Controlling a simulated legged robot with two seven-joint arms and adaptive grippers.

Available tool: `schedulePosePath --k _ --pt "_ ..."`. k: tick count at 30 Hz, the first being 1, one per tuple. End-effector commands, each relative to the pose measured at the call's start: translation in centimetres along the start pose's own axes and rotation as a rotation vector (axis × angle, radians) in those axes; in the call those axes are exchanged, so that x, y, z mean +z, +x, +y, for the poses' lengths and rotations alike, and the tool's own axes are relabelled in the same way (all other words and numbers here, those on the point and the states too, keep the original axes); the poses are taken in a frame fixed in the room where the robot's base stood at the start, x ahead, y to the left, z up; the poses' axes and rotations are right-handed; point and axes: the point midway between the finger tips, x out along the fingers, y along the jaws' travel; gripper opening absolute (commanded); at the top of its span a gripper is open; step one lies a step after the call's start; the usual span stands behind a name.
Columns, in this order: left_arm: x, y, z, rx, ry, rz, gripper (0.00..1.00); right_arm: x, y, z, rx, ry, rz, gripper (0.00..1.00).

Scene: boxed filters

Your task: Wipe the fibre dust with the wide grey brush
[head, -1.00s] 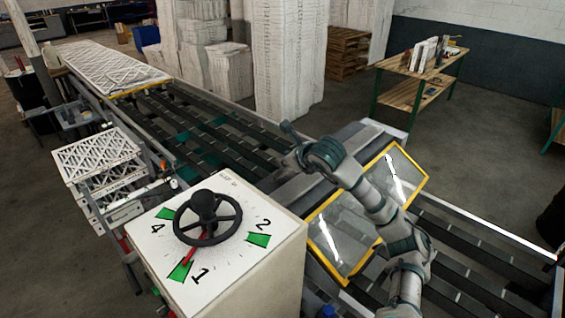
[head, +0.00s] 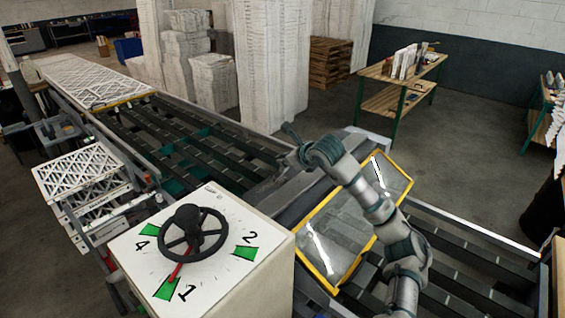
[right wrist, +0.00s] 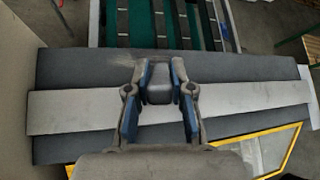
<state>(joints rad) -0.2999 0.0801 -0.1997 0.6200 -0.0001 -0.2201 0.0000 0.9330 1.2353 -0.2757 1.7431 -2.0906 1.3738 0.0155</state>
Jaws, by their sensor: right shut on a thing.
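My right gripper (right wrist: 158,65) has blue-padded fingers closed on a small grey block, which looks like the handle of the wide grey brush (right wrist: 158,90). The brush's bristles cannot be told apart. Whether the brush touches the hood is unclear. A faint pale smear (right wrist: 115,57) on the hood, left of the fingers, may be fibre dust. In the head view my right arm reaches across the hood and hides most of the gripper. My left gripper is out of view.
A yellow-framed window (head: 335,245) slopes on the near side of the hood. A cabinet with a black handwheel (head: 190,232) stands front left. A roller conveyor (head: 205,150) runs to the back left, with a white lattice panel (head: 90,78) on it.

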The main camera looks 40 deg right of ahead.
Motion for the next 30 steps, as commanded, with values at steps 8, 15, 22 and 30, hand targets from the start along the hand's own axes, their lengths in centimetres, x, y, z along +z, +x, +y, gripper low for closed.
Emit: schedulePosePath --k 8,15,22,30 --pt "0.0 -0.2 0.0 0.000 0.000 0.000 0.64 -0.3 0.3 -1.4 -0.002 0.001 0.001 0.00" --pt "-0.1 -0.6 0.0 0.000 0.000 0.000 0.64 -0.7 0.8 -3.3 -0.001 0.001 0.000 0.00" --pt "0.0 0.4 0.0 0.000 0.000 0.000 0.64 -1.5 0.3 -3.3 -0.002 0.000 0.000 0.00" --pt "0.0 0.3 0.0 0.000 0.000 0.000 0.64 -1.1 -0.4 -1.6 0.001 -0.003 0.001 0.00"
